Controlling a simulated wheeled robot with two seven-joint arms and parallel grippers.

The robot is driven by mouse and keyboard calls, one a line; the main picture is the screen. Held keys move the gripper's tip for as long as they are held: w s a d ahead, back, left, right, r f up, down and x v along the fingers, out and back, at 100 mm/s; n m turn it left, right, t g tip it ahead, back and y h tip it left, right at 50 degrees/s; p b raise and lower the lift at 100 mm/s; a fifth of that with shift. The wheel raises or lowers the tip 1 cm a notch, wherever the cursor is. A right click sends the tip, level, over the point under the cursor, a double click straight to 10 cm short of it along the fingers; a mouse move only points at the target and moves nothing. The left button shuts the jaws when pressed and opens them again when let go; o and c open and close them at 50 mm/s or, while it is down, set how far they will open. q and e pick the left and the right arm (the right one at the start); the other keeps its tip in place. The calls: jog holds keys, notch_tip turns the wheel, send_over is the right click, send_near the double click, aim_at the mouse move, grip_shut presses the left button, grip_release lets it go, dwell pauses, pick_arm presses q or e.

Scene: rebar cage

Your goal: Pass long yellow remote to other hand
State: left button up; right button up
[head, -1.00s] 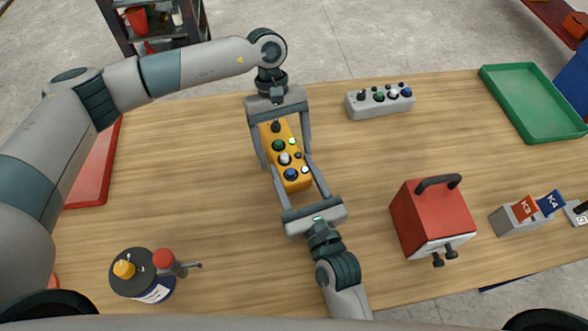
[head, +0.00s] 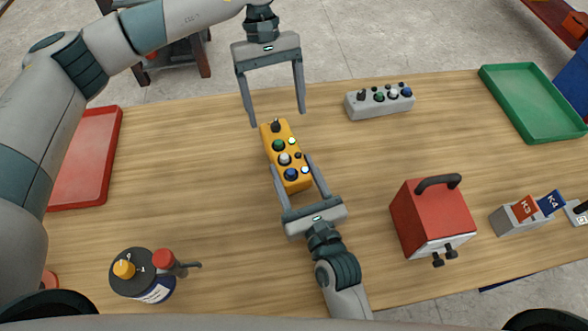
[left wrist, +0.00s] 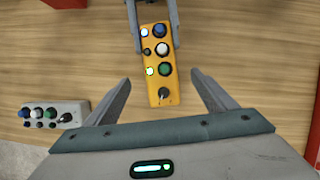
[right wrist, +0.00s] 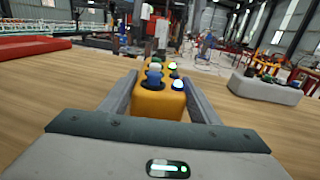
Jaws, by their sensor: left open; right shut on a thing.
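The long yellow remote (head: 284,148), with several coloured knobs and buttons on top, is over the middle of the table. My right gripper (head: 291,174) is shut on its near end; the right wrist view also shows the remote (right wrist: 159,101) between the fingers. My left gripper (head: 277,118) is open and empty, just beyond the remote's far end. In the left wrist view the remote (left wrist: 158,66) lies ahead of the open fingers, apart from them. I cannot tell how high the remote is above the table.
A grey remote (head: 380,102) lies at the back, right of the yellow one. A red box with a handle (head: 432,216) stands at right. A green tray (head: 540,128) is far right, a red tray (head: 106,150) left. A dark round container (head: 142,280) stands front left.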

pick_arm(q)
jog(key=shift+w+r, duration=0.15)
jog(key=shift+r, duration=0.25)
jog(key=shift+a, duration=0.1)
